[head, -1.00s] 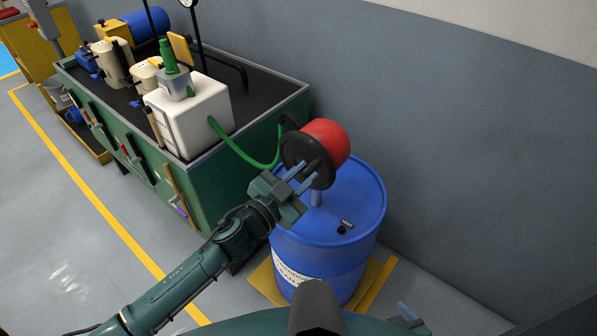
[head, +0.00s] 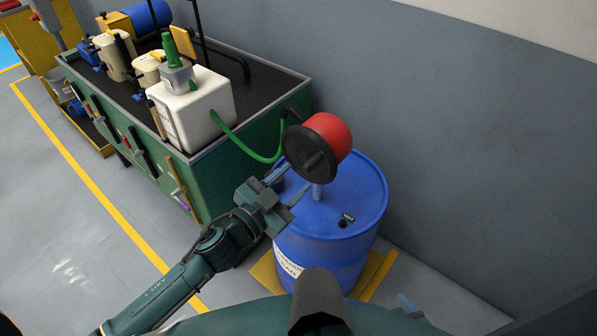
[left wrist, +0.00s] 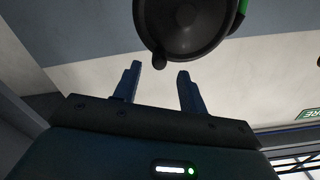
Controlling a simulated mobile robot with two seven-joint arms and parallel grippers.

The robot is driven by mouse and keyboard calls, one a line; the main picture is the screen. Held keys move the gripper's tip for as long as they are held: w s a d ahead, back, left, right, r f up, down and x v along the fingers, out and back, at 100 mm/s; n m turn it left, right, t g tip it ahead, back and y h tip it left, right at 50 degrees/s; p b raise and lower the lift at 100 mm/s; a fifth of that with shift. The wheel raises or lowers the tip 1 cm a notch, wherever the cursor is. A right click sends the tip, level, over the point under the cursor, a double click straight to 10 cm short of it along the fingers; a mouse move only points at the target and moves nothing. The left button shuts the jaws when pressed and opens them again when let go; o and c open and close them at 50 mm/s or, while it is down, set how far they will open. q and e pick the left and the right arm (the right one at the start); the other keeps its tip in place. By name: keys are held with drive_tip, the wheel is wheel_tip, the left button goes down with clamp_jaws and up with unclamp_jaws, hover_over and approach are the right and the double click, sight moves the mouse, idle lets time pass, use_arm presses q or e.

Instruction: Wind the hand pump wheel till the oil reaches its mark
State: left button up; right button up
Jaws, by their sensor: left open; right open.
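The hand pump has a red body (head: 331,134) and a dark wheel (head: 297,147) with a stubby handle (head: 316,162), above a blue drum (head: 345,205). My left gripper (head: 294,182) is open and empty, just below and left of the wheel, apart from it. In the left wrist view the wheel (left wrist: 185,22) and its handle (left wrist: 158,60) are beyond the open fingers (left wrist: 158,80). A green hose (head: 245,150) runs from the pump to a white tank (head: 205,110). I cannot make out the oil level or mark. A fingertip of my right gripper (head: 407,303) shows at lower right.
A green bench (head: 230,175) with a dark top carries the tank, cream containers (head: 115,58) and a blue cylinder (head: 146,18). Tools hang on its front. A grey wall (head: 450,130) stands behind the drum. The floor at left is clear.

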sight(304, 170)
use_arm(q)
drive_tip(key=shift+v, duration=0.9)
drive_tip(key=shift+c, duration=0.3)
drive_tip(key=shift+w+d+m, duration=0.8)
drive_tip(key=shift+w+m, duration=0.3)
drive_tip(key=shift+m, duration=0.1)
drive_tip(key=shift+w+d+m, duration=0.85)
drive_tip(key=shift+w+m, duration=0.25)
drive_tip(key=shift+m, duration=0.1)
drive_tip(key=shift+w+d, duration=0.2)
drive_tip(key=shift+w, duration=0.05)
drive_tip(key=shift+c, duration=0.6)
drive_tip(key=c, duration=0.7)
